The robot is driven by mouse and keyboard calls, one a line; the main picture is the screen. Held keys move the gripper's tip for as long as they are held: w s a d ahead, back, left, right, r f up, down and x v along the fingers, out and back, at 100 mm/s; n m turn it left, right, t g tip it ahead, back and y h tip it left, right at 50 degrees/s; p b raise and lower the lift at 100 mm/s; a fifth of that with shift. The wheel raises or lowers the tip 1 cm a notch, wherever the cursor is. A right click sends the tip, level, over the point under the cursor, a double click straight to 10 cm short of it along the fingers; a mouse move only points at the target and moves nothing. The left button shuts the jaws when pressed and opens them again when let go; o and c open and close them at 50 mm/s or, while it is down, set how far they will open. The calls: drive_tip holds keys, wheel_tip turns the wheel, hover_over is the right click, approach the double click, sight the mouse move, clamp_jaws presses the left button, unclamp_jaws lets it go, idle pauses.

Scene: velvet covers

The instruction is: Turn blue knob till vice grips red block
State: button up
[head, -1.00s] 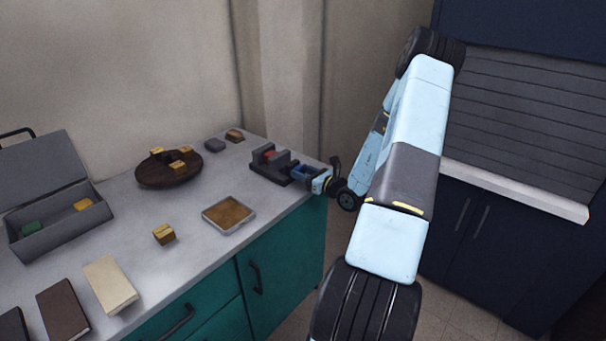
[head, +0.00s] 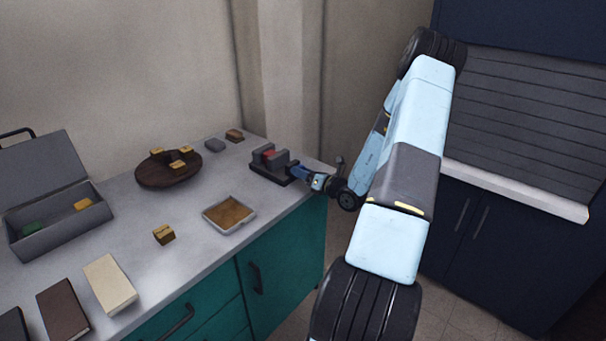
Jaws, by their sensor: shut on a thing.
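The dark grey vice (head: 262,173) sits near the right end of the counter. The red block (head: 268,155) is between its two jaws, partly hidden by the nearer jaw; I cannot tell whether both jaws touch it. The blue knob (head: 298,172) is at the right end of the vice. My gripper (head: 306,177) reaches in from the right and is shut on the blue knob. Its fingers are small in view and partly cover the knob.
A tray with a brown surface (head: 246,224), a round dark wooden board (head: 150,179) with several yellowish blocks, a single yellowish block (head: 164,235), an open grey box (head: 70,232) and books (head: 109,283) stand on the counter. Clear counter lies around the tray.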

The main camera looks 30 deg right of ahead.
drive_tip(key=shift+d, duration=0.15)
drive_tip(key=o, duration=1)
drive_tip(key=shift+o, duration=0.2)
drive_tip(key=v, duration=1.3)
drive_tip(key=shift+s, duration=0.4)
drive_tip(key=s+a+r+n+g+y, duration=0.25)
drive_tip(key=a+r+n+g, duration=0.45)
drive_tip(key=a+r+n, duration=0.35)
drive_tip(key=s+a+r+n+g+y, duration=0.25)
drive_tip(key=a+r+n+g, duration=0.5)
drive_tip(key=a+n, duration=0.45)
drive_tip(key=s+a+r+n+t+h, duration=0.3)
drive_tip(key=s+r+n+h, duration=0.8)
drive_tip(key=s+r+n, duration=0.3)
drive_tip(key=shift+s+a+r+n, duration=0.2)
drive_tip(key=shift+s+a+n, duration=0.2)
drive_tip(key=shift+n, duration=0.25)
